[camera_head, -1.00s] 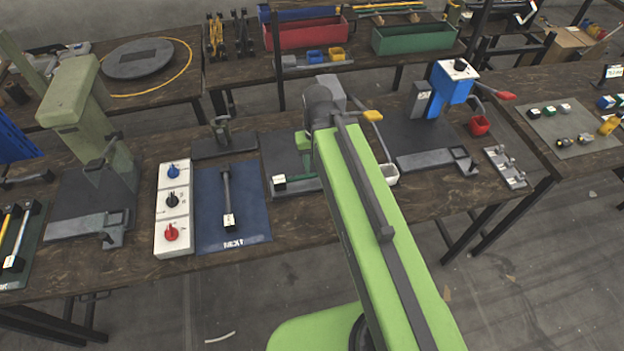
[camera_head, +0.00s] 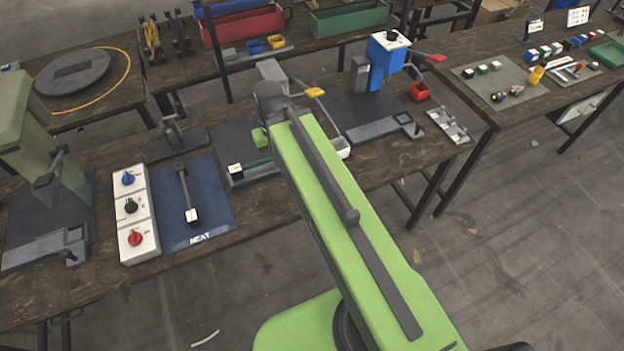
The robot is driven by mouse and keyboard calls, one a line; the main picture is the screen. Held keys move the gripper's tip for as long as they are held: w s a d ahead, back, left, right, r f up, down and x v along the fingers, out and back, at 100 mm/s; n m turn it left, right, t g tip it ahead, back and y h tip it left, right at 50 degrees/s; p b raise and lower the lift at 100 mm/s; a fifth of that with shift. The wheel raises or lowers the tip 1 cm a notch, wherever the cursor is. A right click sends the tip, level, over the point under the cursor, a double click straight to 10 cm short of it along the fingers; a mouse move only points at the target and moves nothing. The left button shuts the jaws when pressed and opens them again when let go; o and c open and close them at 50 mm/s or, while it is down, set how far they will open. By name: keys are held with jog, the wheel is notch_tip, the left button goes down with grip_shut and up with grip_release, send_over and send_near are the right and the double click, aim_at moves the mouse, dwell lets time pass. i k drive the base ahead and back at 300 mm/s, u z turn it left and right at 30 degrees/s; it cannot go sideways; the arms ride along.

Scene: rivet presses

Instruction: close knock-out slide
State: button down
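Several rivet presses stand on the wooden bench. The large pale green press (camera_head: 25,130) at the left has a grey slide-like bar (camera_head: 45,248) with a small block at its front. The blue press (camera_head: 388,66) at the right has a similar grey bar (camera_head: 385,132) at its base. A middle press shows only its grey head (camera_head: 272,70), yellow-tipped lever (camera_head: 314,93) and part of its base (camera_head: 240,178); my green arm covers the rest. I cannot tell which slide is the knock-out slide or whether any is open. My gripper is not visible beyond the arm.
A white box with blue, black and red knobs (camera_head: 129,215) and a blue mat holding a dark tool (camera_head: 215,220) lie left of my arm. A grey fixture (camera_head: 447,127) lies near the bench's right edge. Floor at the right front (camera_head: 500,240) is open.

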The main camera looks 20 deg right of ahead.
aim_at(255, 174)
jog(key=u, duration=0.2)
jog(key=k, duration=0.35)
jog(key=z, duration=2.3)
jog(key=k, duration=1)
jog(key=u, duration=2.2)
jog(key=i, duration=1)
jog(key=u, duration=0.05)
